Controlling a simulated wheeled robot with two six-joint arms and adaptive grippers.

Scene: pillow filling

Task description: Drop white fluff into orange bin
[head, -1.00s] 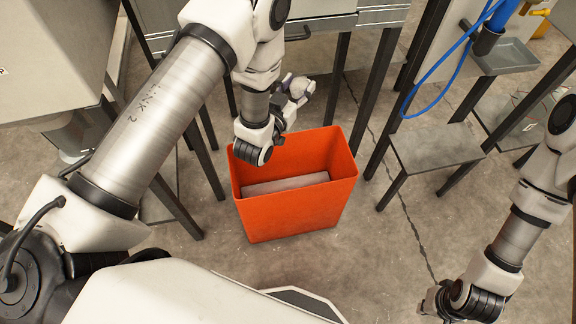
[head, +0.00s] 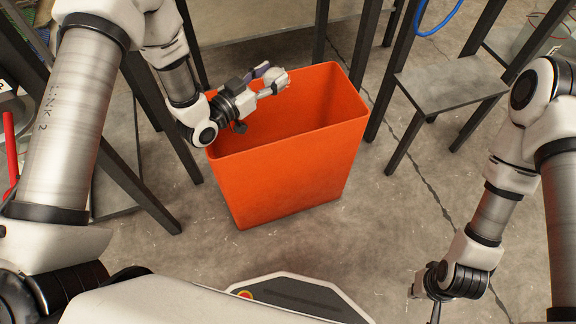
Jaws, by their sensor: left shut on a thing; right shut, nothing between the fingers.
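The orange bin (head: 285,170) stands upright on the floor in the middle of the head view, its open top facing up. My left gripper (head: 268,80) reaches over the bin's far left rim and is shut on a small piece of white fluff (head: 279,78). The fingers hide part of the fluff. The fluff is above the bin's opening, near its back edge.
A grey metal stand (head: 455,82) with dark legs is right of the bin. Table legs (head: 322,30) stand behind and left of the bin. A blue hose (head: 437,22) hangs at the top. The concrete floor between bin and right arm is clear.

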